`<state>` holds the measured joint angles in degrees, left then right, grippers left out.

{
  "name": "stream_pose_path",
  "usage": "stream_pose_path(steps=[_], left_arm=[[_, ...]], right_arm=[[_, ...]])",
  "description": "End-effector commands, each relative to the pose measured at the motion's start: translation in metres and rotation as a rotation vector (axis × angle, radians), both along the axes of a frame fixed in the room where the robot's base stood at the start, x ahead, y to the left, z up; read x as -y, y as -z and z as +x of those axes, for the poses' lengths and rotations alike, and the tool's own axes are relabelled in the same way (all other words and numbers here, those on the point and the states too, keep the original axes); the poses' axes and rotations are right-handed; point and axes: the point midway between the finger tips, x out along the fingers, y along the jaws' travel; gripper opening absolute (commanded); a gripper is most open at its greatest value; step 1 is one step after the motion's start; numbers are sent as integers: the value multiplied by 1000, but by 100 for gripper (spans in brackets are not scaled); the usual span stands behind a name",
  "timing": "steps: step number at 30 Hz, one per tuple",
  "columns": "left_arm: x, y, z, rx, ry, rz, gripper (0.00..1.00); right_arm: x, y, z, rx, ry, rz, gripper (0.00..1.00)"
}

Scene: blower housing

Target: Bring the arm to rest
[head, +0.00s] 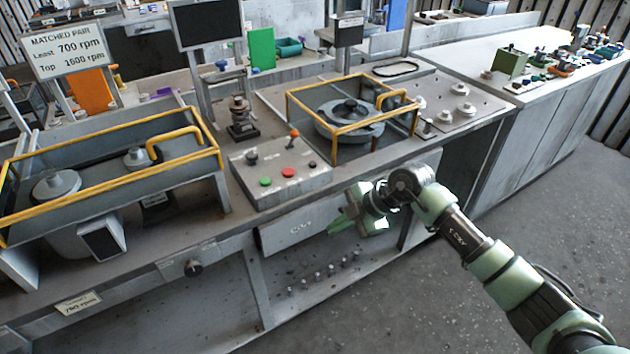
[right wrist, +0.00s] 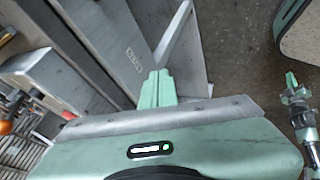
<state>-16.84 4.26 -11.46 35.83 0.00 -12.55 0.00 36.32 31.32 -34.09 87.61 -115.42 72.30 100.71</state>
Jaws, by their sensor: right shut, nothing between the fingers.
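My right arm comes in from the lower right in the head view. Its green gripper (head: 342,225) hangs in front of the bench edge, beside the drawer front marked with lettering (head: 300,230). In the right wrist view the gripper's fingers (right wrist: 157,88) are together, with nothing between them. The drawer front also shows in the right wrist view (right wrist: 133,60), beyond the fingers; whether they touch it I cannot tell.
The control box (head: 280,172) with buttons and an orange-tipped lever stands on the bench. Yellow-framed guards (head: 352,128) enclose the blower housing and a long trough (head: 110,170). A sign (head: 67,47) stands at the back left. Grey floor (head: 400,310) lies open in front.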

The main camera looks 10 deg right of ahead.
Motion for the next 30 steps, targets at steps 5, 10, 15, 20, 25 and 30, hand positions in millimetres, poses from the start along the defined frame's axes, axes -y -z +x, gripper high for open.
stream_pose_path(steps=[5, 10, 15, 20, 25, 30], left_arm=[[-2, 1, -10, -15, 0, 3, 0], [-4, 1, -10, -15, 1, 5, 0], [-6, 1, -10, -16, 1, 8, 0], [-6, 0, -10, -15, 1, 8, 0], [-6, 1, -9, -15, 1, 8, 0], [-6, 1, -9, -14, 1, 8, 0]], right_arm=[[-6, 6, -3, -8, -9, 38, 0], [-46, 39, -16, -17, -12, 330, 0], [-50, 101, -15, 46, 266, 682, 0], [3, 203, -37, 68, 693, 728, 0], [53, 304, -101, 3, 1019, 599, 0], [87, 388, -194, -119, 1256, 413, 0]])
